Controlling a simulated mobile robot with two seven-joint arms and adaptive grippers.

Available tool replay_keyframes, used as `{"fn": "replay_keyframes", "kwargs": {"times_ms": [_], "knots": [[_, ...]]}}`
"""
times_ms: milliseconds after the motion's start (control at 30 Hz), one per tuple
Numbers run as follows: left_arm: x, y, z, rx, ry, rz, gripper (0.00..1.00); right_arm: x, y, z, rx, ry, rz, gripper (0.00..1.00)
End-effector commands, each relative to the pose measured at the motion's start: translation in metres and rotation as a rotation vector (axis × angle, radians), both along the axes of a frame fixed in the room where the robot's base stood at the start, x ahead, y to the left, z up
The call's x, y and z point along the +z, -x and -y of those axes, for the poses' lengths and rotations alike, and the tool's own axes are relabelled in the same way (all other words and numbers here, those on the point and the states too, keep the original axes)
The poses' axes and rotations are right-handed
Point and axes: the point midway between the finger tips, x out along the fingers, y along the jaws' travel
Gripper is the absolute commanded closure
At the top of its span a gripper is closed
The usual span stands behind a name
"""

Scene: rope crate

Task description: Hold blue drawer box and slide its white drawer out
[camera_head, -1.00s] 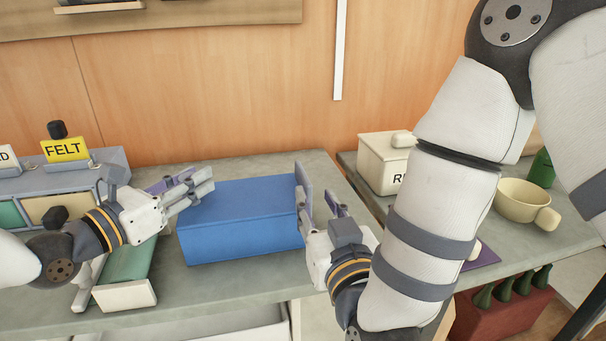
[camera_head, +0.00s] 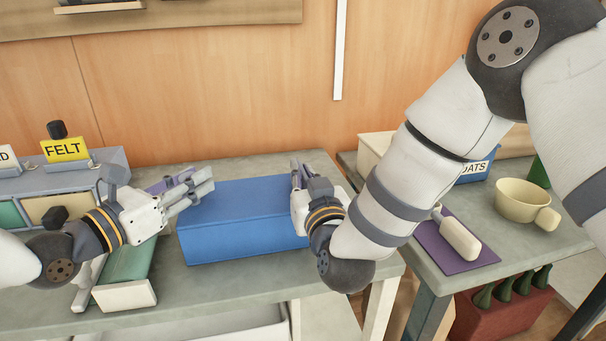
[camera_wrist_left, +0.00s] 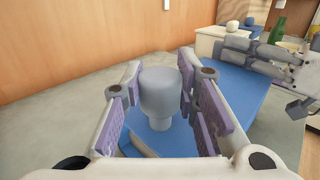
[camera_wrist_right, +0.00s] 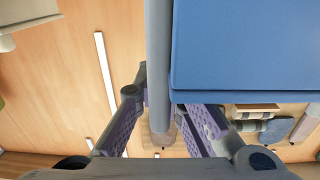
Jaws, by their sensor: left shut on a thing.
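The blue drawer box (camera_head: 240,235) lies on the grey bench in the head view. Its right end is hidden by my right gripper. My left gripper (camera_head: 203,181) is at its left end. In the left wrist view a grey knob (camera_wrist_left: 160,92) is between my left finger pads, above the blue surface. My right gripper (camera_head: 300,176) is at the right end. In the right wrist view its fingers are apart, on both sides of the small brownish end (camera_wrist_right: 165,134) of a pale grey strip (camera_wrist_right: 158,60) beside the blue box. The white drawer is not clearly seen.
A FELT-labelled drawer unit (camera_head: 85,184) stands at the left, with a green box (camera_head: 128,264) in front. On the right bench are a cream bowl (camera_head: 522,200) and a purple mat (camera_head: 452,252) with a pale tool (camera_head: 460,240). A gap separates the benches.

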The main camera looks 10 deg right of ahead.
Motion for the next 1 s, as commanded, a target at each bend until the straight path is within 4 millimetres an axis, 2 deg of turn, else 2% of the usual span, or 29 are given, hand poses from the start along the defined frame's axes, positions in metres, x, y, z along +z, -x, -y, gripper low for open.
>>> {"fn": "replay_keyframes", "kwargs": {"times_ms": [33, 167, 233, 500, 633, 767, 1000], "knots": [[-0.005, 0.001, 0.000, -0.001, -0.006, -0.008, 1.00, -0.001, 0.000, 0.000, 0.001, 0.000, -0.002, 1.00], [-0.005, 0.001, 0.000, -0.001, -0.006, -0.008, 1.00, -0.001, 0.000, 0.002, 0.000, 0.000, -0.001, 1.00], [-0.005, 0.001, 0.000, -0.001, -0.005, -0.009, 1.00, -0.001, 0.000, 0.012, -0.003, 0.000, 0.000, 1.00], [-0.005, 0.001, 0.000, -0.001, -0.005, -0.009, 1.00, 0.000, 0.000, 0.083, -0.005, 0.001, 0.001, 1.00], [-0.005, 0.001, 0.000, -0.001, -0.006, -0.009, 1.00, 0.000, 0.000, 0.106, -0.004, 0.001, 0.002, 1.00], [-0.005, 0.001, 0.000, 0.000, -0.006, -0.009, 1.00, 0.000, 0.000, 0.115, -0.002, 0.000, 0.001, 1.00], [-0.005, 0.001, 0.000, 0.000, -0.006, -0.009, 1.00, -0.001, 0.000, 0.116, -0.001, 0.000, 0.000, 1.00]]}}
